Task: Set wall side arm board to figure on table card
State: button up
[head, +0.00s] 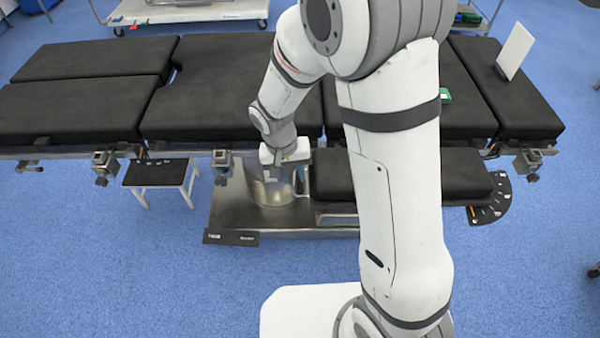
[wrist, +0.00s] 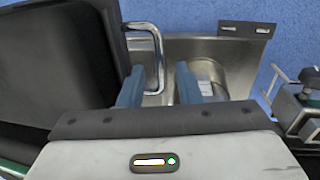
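The black padded arm board (head: 400,178) extends along the near side of the operating table (head: 60,105), partly hidden behind my arm. A dark dial with white marks (head: 492,200) shows at its right end. My gripper (head: 284,168) is beside the board's left end. In the wrist view my gripper (wrist: 160,75) is open, its two blue fingers apart. A white card (head: 515,52) stands on the table's right end; no figure is readable.
The metal table base (head: 230,205) is below my gripper, with a black plate (head: 232,237) bearing small white marks at its front. Rail clamps (head: 104,165) hang along the table's near edge. A small black-topped stool (head: 155,173) stands left.

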jog(key=shift+c, duration=0.4)
grip_shut()
